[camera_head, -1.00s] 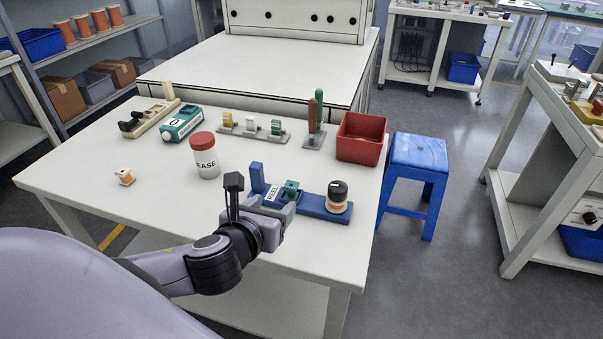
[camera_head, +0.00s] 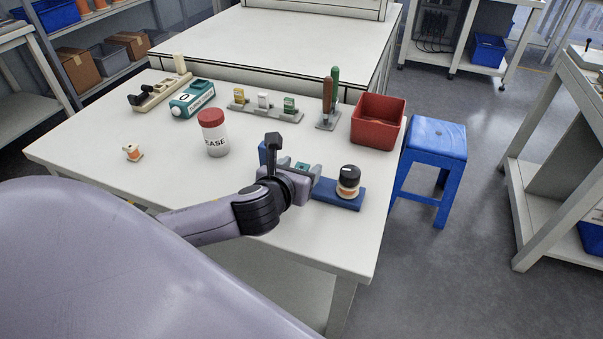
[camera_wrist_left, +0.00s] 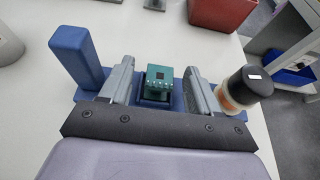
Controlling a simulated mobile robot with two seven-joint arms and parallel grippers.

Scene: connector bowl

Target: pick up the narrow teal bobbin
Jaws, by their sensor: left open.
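The narrow teal bobbin (camera_wrist_left: 159,81) stands in the blue holder (camera_wrist_left: 89,104) labelled as a reel stand, between an upright blue post and a black-capped jar. In the head view only a bit of the teal bobbin (camera_head: 302,167) shows behind my gripper. My left gripper (camera_wrist_left: 160,88) is open, with one finger on each side of the bobbin and a gap on both sides. In the head view the left gripper (camera_head: 307,174) is over the holder and hides its middle. My right gripper is not in view.
The black-capped jar (camera_head: 348,181) stands on the holder's right end, close to the right finger. A red-lidded jar (camera_head: 213,133) stands to the left, and a red bin (camera_head: 378,122) behind right. A small bobbin (camera_head: 132,152) is at far left. The table front is clear.

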